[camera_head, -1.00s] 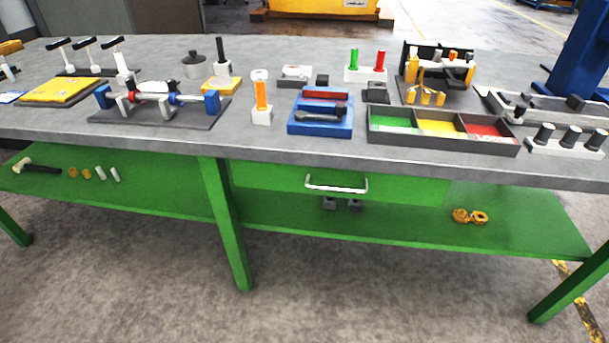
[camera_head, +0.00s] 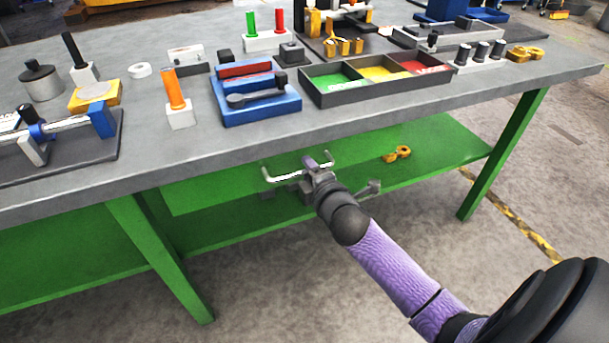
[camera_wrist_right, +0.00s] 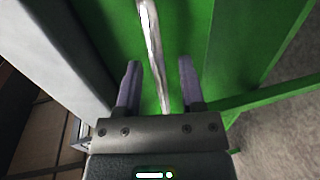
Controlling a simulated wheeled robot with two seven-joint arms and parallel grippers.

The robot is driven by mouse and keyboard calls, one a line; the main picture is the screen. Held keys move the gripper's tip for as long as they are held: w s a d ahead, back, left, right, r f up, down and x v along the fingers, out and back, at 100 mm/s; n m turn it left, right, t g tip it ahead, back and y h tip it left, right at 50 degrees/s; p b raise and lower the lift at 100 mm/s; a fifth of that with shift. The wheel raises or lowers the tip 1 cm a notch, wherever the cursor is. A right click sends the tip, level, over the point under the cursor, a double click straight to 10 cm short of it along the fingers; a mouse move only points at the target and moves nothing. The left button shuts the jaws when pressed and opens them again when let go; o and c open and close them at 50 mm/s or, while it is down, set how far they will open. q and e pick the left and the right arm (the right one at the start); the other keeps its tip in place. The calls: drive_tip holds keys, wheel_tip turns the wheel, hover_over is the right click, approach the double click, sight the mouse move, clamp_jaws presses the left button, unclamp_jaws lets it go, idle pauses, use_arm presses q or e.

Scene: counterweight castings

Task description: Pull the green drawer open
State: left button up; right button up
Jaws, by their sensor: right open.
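The green drawer (camera_head: 215,186) sits under the grey table top, with its front flush below the edge. Its pale metal bar handle (camera_head: 283,176) runs across the front; my right gripper hides part of it. My right gripper (camera_head: 318,163) is at the handle in the head view. In the right wrist view its two purple fingers (camera_wrist_right: 158,85) are apart, with the handle (camera_wrist_right: 152,45) running between them lengthwise; I cannot tell whether they touch it. The drawer front (camera_wrist_right: 195,40) shows behind. My left gripper is not in view.
The grey table top (camera_head: 250,140) overhangs the drawer. The green lower shelf (camera_head: 450,142) holds yellow rings (camera_head: 397,154). The floor in front is clear.

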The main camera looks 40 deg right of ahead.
drive_tip(key=shift+w+d, duration=0.15)
drive_tip(key=shift+w, duration=0.3)
clamp_jaws()
idle(0.6)
drive_tip(key=shift+f, duration=0.1)
idle(0.4)
